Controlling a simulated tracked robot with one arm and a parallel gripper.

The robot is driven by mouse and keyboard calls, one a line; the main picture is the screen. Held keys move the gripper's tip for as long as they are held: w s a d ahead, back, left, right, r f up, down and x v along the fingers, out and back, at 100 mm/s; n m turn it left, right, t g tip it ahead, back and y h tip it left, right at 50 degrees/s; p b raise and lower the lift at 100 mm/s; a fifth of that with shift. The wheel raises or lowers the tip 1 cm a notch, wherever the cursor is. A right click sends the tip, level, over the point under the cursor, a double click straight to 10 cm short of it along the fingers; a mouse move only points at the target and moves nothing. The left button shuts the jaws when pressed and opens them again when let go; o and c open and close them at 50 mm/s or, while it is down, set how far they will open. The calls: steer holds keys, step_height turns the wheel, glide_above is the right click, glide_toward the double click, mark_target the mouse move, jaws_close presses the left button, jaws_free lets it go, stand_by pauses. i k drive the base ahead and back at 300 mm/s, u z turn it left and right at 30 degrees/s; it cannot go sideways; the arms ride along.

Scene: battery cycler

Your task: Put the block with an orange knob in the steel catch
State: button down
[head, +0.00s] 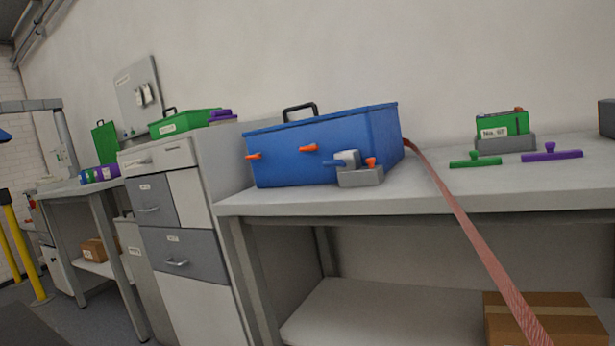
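A small grey block-like piece (360,178) with an orange knob (371,162) on top sits on the bench, close against the front of a blue case (310,145). A light grey part with a blue stem (347,158) shows just behind and above it; I cannot tell whether they touch. Two orange pegs stick out of the case front. Farther right, a green labelled block (503,126) with a small orange bit on top sits in a grey holder (506,145). I cannot tell for certain which part is the steel catch. My gripper is not in view.
A red strap (465,225) runs from the case over the bench edge. Green (475,160) and purple (551,155) knobbed bars lie on the right of the bench (440,198). A drawer cabinet (185,250) stands left. A cardboard box (550,318) is on the lower shelf.

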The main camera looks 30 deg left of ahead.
mark_target(350, 167)
steer(key=u, duration=1)
steer(key=i, duration=1.35)
steer(key=u, duration=0.05)
